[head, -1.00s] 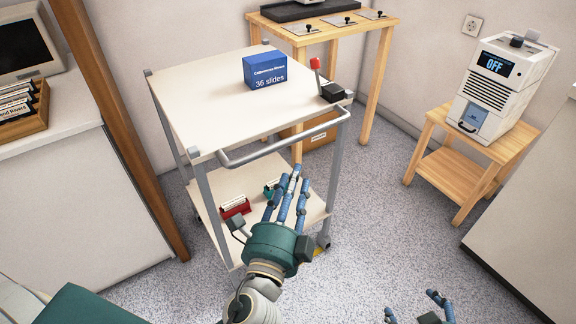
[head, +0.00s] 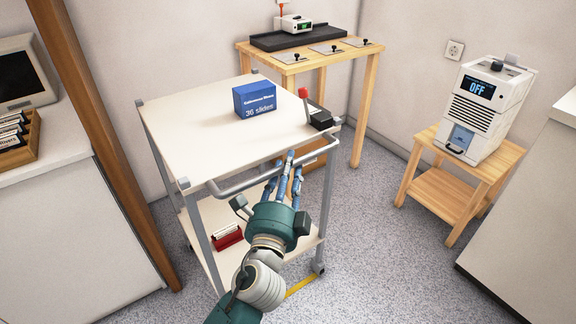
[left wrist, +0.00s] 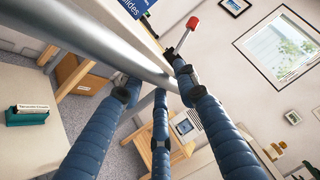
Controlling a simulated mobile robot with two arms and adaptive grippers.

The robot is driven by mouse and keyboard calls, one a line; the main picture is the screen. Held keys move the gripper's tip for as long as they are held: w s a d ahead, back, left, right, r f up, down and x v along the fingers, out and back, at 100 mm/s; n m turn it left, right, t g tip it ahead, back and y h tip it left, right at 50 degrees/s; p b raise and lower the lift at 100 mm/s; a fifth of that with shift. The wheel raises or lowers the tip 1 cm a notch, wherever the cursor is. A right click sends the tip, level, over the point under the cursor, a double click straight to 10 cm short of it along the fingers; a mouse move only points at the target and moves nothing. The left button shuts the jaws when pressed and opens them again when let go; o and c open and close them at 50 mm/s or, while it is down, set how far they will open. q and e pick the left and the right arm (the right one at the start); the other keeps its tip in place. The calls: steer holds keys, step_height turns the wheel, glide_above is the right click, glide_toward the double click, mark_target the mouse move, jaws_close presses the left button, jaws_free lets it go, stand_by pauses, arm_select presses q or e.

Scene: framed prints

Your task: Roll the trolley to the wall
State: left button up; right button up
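The trolley (head: 195,140) has a pale top, grey posts and a lower shelf. Its grey push handle (head: 232,189) faces me; in the left wrist view the bar (left wrist: 95,52) slants across the upper left. My left gripper (head: 288,170), with blue fingers, is at the right part of the handle. In the left wrist view its fingers are spread and extended by the bar, not closed around it. A black block with a red-knobbed lever (head: 320,119) sits at the top's right corner. The wall (head: 200,50) is behind the trolley. My right gripper is out of view.
A blue slide box (head: 255,99) stands on the trolley top, a red box (head: 228,237) on the lower shelf. A wooden table (head: 365,62) stands behind. A stool (head: 440,187) with a white machine and a cabinet are at right. A counter and brown post (head: 110,140) flank the left.

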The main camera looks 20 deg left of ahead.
arm_select(q)
steer(key=shift+w, duration=0.25)
jaws_close()
steer(key=shift+a, duration=0.1)
